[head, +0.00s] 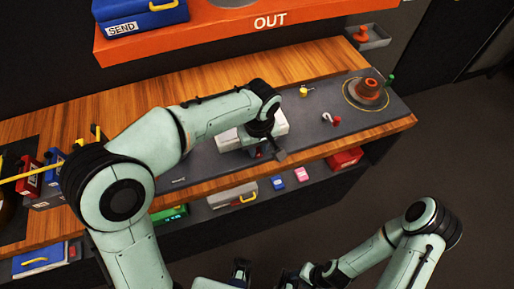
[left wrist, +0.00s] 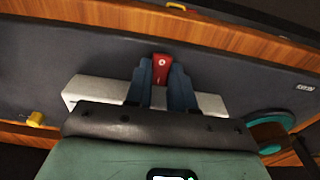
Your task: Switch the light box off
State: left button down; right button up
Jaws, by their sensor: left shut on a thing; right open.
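The light box looks to be the white box (head: 278,122) on the grey panel in the head view, partly hidden by my left arm. It also shows as a pale slab (left wrist: 90,90) behind the fingers in the left wrist view. A red switch-like piece with a white mark (left wrist: 160,66) sits between the fingertips of my left gripper (left wrist: 161,80). My left gripper (head: 260,150) is shut on this red piece at the box; in the head view the contact is mostly hidden. My right gripper (head: 265,276) is open and empty, low in front of the bench, partly cut off by the picture edge.
The grey panel (head: 200,165) also bears a yellow piece (head: 304,91), a red-and-white hook-shaped piece (head: 331,119) and a round red-brown knob (head: 368,88). An orange shelf (head: 200,43) overhangs the back. Small boxes sit on a lower shelf (head: 200,213). Open floor lies right.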

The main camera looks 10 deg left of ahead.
aim_at(259, 155)
jog(key=shift+w, duration=0.1)
pick_arm(q)
jog(key=c, duration=1)
grip_release()
jog(key=shift+o, duration=0.2)
notch_tip(259, 155, up, 13)
jog(key=p, duration=0.2)
jog(key=shift+s+d+r, duration=0.15)
jog(key=shift+s+d, duration=0.15)
jog(key=shift+s, duration=0.15)
pick_arm(e)
jog(key=shift+w+r, duration=0.3)
jog(key=shift+r, duration=0.35)
jog(key=shift+w+r, duration=0.25)
jog(key=shift+r, duration=0.35)
jog(key=shift+s, duration=0.1)
